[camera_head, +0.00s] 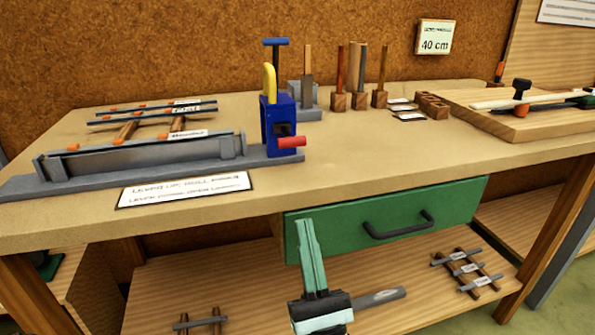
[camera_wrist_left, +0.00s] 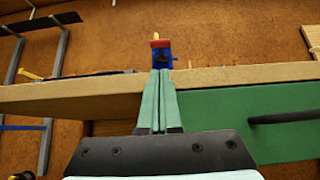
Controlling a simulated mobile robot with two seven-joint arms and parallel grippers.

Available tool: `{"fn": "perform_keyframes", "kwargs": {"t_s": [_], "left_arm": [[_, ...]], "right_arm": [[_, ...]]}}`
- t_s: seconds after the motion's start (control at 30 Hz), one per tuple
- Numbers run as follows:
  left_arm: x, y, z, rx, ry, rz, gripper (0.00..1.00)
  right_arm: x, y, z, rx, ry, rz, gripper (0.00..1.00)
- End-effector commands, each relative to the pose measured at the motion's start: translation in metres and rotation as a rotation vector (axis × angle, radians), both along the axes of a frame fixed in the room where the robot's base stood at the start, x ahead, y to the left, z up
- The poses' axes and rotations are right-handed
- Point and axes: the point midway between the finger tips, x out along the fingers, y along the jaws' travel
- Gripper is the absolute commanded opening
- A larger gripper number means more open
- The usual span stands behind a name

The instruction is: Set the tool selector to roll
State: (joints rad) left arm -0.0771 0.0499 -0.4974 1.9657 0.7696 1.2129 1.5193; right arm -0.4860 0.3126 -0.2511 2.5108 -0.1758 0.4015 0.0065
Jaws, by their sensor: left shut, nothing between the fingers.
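A blue block-shaped device (camera_head: 279,124) stands at the right end of a grey metal bench tool (camera_head: 140,157) on the worktop. It has a blue T-handle on top, a yellow curved lever (camera_head: 269,82) and a red handle (camera_head: 291,142) sticking out to the right. I cannot tell which part is the tool selector. The device (camera_wrist_left: 161,62) also shows in the left wrist view, beyond my fingertips. My left gripper (camera_head: 306,226) is shut and empty, in front of the table edge by the green drawer, apart from the device. My right gripper is not in view.
A printed card (camera_head: 185,189) lies in front of the bench tool; it mentions a lever. The green drawer (camera_head: 390,222) with a black handle is shut. Wooden-handled tools (camera_head: 357,70) stand behind. A board (camera_head: 540,110) lies at right. The lower shelf (camera_head: 240,290) holds small racks.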

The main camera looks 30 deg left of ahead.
Motion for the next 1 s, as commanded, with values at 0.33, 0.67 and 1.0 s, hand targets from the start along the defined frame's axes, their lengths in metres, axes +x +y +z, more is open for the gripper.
{"fn": "perform_keyframes", "kwargs": {"t_s": [0.33, 0.67, 1.0], "left_arm": [[0.012, 0.015, 0.024, 0.002, -0.004, 0.003, 0.00], [0.036, 0.043, 0.065, 0.003, -0.001, 0.003, 0.00], [0.043, 0.050, 0.075, 0.004, 0.003, 0.000, 0.00]], "right_arm": [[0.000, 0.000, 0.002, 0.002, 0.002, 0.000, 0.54], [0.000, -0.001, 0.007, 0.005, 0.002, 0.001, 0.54], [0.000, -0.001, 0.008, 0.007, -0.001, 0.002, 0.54]]}}
